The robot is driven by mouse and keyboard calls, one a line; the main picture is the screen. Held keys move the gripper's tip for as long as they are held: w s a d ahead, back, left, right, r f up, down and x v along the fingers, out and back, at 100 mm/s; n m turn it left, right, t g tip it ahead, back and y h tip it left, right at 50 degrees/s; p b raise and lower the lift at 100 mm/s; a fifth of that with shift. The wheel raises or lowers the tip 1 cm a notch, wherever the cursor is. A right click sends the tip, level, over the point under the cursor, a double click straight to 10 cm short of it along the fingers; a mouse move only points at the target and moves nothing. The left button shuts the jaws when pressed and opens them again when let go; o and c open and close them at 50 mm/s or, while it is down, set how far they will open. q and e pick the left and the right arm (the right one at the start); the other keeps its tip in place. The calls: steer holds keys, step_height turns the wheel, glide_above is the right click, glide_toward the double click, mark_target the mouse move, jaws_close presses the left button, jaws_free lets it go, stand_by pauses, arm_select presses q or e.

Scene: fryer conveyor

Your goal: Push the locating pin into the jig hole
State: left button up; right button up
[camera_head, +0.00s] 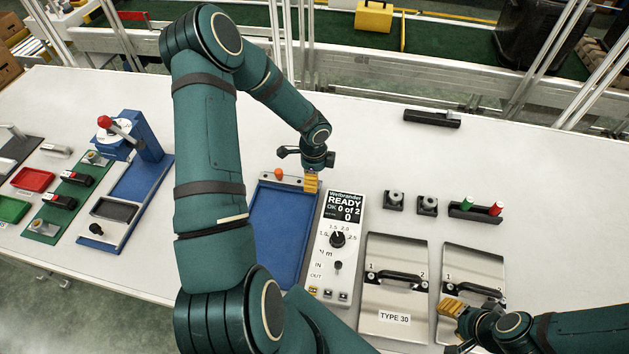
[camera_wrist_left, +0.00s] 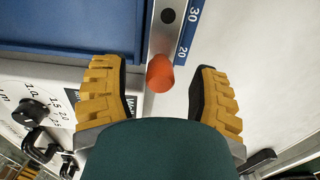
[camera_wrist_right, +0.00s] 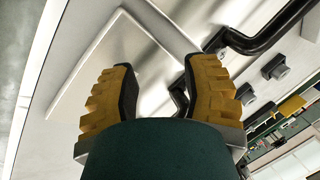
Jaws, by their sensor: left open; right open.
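An orange-headed pin (camera_head: 278,173) stands at the back edge of the blue jig tray (camera_head: 248,232). In the left wrist view the orange head (camera_wrist_left: 159,74) sits on a metal strip (camera_wrist_left: 160,45) near the mark 20, and a dark round hole (camera_wrist_left: 168,16) shows near the mark 30. How deep the pin sits cannot be told. My left gripper (camera_head: 311,183) is open and empty by the tray's back right corner, its fingers on either side of the orange head in its wrist view. My right gripper (camera_head: 468,308) is open and empty near the right metal plate's handle.
A white Weibrander unit (camera_head: 336,262) reading READY stands right of the tray. Two metal plates (camera_head: 392,335) with black handles lie farther right. A blue fixture with a red-knobbed lever (camera_head: 105,122) stands left. The back of the table is mostly clear.

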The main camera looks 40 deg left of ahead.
arm_select(q)
jaws_close()
steer(key=shift+r, duration=0.15)
arm_select(e)
steer(key=shift+r, duration=0.1)
arm_select(q)
steer(key=shift+r+p, duration=1.1)
steer(key=shift+r, duration=0.25)
arm_select(e)
steer(key=shift+r, duration=1)
arm_select(q)
steer(key=shift+r+p, duration=0.5)
steer(key=shift+r, duration=0.55)
arm_select(e)
steer(key=shift+r, duration=0.5)
arm_select(q)
steer(key=shift+a, duration=0.1)
